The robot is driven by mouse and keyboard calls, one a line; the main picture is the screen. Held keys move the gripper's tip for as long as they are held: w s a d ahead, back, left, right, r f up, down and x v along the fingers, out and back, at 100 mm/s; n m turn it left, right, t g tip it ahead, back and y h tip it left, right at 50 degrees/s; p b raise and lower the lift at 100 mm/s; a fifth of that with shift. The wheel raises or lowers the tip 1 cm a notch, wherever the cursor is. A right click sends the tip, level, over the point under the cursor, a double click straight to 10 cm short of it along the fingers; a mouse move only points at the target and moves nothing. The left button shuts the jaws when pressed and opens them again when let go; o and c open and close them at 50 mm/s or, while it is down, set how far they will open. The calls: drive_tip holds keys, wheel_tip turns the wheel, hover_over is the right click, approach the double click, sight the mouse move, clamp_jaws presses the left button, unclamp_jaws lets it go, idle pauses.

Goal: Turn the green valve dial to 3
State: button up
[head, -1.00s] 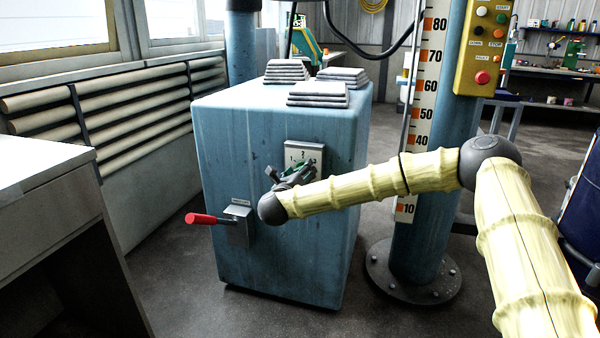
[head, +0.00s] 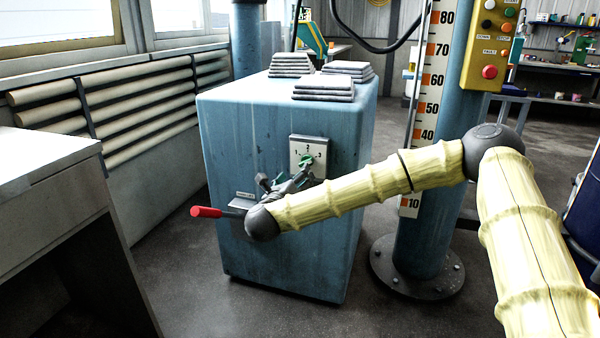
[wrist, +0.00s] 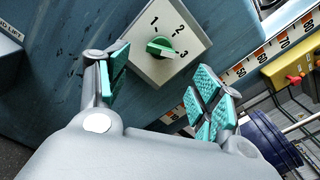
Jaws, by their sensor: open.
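The green valve dial (head: 306,160) sits on a pale plate marked 1, 2 and 3 on the front of the blue cabinet (head: 240,150). In the wrist view the dial (wrist: 160,47) is in full sight, with its long end lying toward the 3. My gripper (head: 286,180) is just below and in front of the plate, its fingers spread. In the wrist view my gripper (wrist: 163,76) is open and empty, its green pads on either side of the plate's lower part. The pads look clear of the dial.
A red-handled lever (head: 207,212) sticks out of the cabinet to the left of my gripper. A blue column with a height scale (head: 428,110) stands close on the right, with a yellow button box (head: 490,45). A white desk (head: 45,165) is at the left.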

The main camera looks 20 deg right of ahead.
drive_tip(key=shift+v, duration=1.35)
drive_tip(key=s+a+f+n+g+y, duration=0.1)
drive_tip(key=s+a+f+n+y, duration=0.25)
drive_tip(key=f+n, duration=0.4)
drive_tip(key=s+a+f+n+y, duration=0.3)
drive_tip(key=s+a+f+n, duration=0.15)
drive_tip(key=f, duration=0.65)
drive_tip(key=s+a+f+n+g+y, duration=0.1)
drive_tip(key=s+a+f+n+y, duration=0.25)
drive_tip(key=f+n, duration=0.4)
drive_tip(key=s+d+f+n+g+y, duration=0.1)
drive_tip(key=s+f+n+g, duration=0.35)
drive_tip(key=s+f, duration=0.6)
drive_tip(key=s+d+f+n+g+y, duration=0.1)
drive_tip(key=s+d+f+n+g, duration=0.15)
drive_tip(key=s+f+n, duration=0.75)
drive_tip(key=s+d+n+g+h, duration=0.1)
drive_tip(key=s+d+g, duration=0.3)
drive_tip(key=s, duration=0.7)
drive_tip(key=s+d+n+g+h, duration=0.1)
drive_tip(key=s+d+n+g, duration=0.1)
drive_tip(key=s+d, duration=0.65)
wheel_tip(320, 180, up, 29)
drive_tip(key=s+a+p, duration=0.2)
drive_tip(key=p, duration=2.8)
drive_tip(key=shift+a+p, duration=0.2)
drive_tip(key=shift+p, duration=0.1)
